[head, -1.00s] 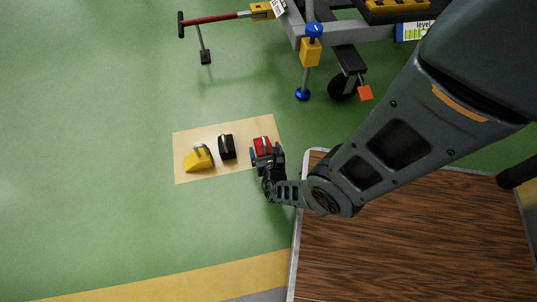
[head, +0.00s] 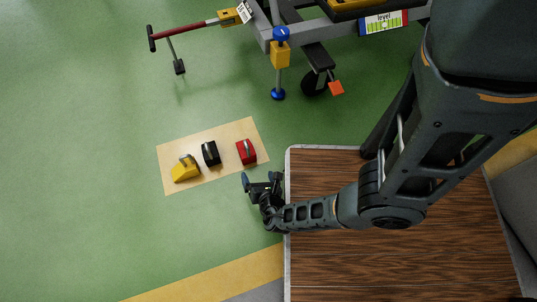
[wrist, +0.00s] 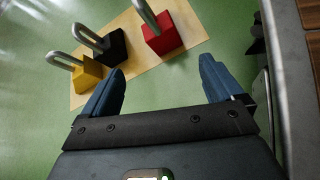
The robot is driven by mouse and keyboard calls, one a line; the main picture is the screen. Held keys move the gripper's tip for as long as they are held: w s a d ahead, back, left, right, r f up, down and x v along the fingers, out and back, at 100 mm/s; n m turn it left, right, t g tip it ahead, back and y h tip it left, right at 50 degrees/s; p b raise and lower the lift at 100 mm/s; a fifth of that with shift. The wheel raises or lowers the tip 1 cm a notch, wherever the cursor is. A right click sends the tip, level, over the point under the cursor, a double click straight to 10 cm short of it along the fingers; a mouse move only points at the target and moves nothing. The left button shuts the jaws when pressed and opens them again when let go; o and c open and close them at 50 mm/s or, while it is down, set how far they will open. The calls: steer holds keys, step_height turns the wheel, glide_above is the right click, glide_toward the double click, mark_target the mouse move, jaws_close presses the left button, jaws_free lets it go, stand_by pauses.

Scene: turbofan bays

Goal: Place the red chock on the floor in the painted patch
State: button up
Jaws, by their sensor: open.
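The red chock (head: 246,152) with its metal handle rests on the right part of the painted tan patch (head: 230,133) on the green floor. In the wrist view the red chock (wrist: 176,35) stands beyond the fingertips, apart from them. My gripper (head: 262,181) is open and empty, just below the patch in the head view. Its two blue fingers (wrist: 161,80) show in the wrist view with nothing between them.
A black chock (head: 210,154) and a yellow chock (head: 185,170) share the patch, left of the red one. A wheeled stand with a red-handled tow bar (head: 185,32) is at the top. A wood-topped surface (head: 330,265) lies at the lower right. Floor to the left is clear.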

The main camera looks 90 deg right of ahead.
steer(key=w+a+r+m+t+y, duration=0.1)
steer(key=a+r+m+t+y, duration=0.25)
steer(key=r, duration=0.55)
steer(key=w+a+r+m+t+y, duration=0.1)
steer(key=a+r+m+y, duration=0.1)
steer(key=a+r+m, duration=0.5)
steer(key=s+a+r+m+t+y, duration=0.1)
steer(key=s+r+m+t, duration=0.1)
steer(key=r, duration=0.8)
steer(key=s+a+r+m+t+y, duration=0.2)
steer(key=r+m, duration=0.1)
steer(key=r, duration=0.8)
steer(key=s+a+r+m+t+y, duration=0.2)
steer(key=r+m, duration=0.1)
steer(key=r, duration=0.7)
steer(key=shift+s+r, duration=0.25)
